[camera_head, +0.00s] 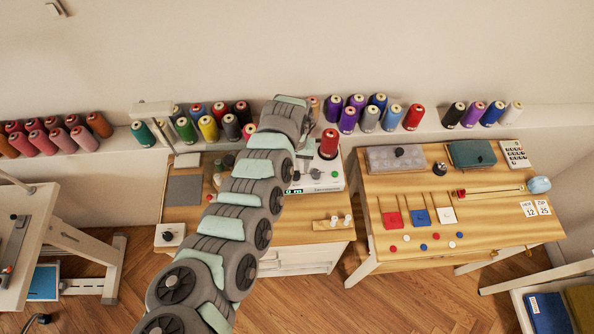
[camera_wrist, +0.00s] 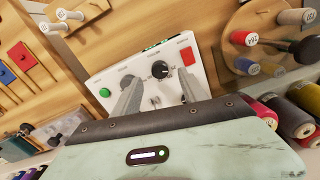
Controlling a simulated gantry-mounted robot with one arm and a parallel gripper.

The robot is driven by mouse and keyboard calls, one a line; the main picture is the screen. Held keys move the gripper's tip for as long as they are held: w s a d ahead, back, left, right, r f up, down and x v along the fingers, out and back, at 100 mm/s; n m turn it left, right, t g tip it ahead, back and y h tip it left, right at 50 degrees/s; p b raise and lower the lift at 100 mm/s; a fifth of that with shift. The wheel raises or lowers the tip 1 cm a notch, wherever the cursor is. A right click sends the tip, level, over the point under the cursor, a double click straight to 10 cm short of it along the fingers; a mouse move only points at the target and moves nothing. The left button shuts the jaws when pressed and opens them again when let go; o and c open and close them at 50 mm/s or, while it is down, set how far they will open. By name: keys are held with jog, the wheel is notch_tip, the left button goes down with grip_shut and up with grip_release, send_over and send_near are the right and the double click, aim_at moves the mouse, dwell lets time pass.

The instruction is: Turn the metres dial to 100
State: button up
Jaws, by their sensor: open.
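A white winder unit (camera_head: 330,181) stands on the middle table, partly hidden behind my arm, with a green-lit display (camera_head: 293,191) on its front edge. In the wrist view its panel (camera_wrist: 203,75) carries a black dial (camera_wrist: 160,69) with a pale pointer mark, a green button (camera_wrist: 105,92), a smaller grey knob (camera_wrist: 127,79) and a red patch (camera_wrist: 187,55). The labels are too small to read. My gripper (camera_wrist: 160,88) is open and empty over the panel; its two fingers stand apart, below the black dial in the picture. In the head view the fingers are hidden.
A red spool (camera_head: 329,144) stands at the back of the unit. Several thread cones (camera_head: 206,127) line the shelf behind. A white box with a black knob (camera_head: 170,235) sits at the table's front left. A wooden holder with white spools (camera_head: 333,223) is at the front right.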

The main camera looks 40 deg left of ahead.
aim_at(295, 175)
notch_tip(295, 175, down, 6)
jog(key=shift+r+b, duration=0.25)
jog(key=shift+b, duration=0.3)
jog(key=shift+c, duration=0.4)
grip_shut()
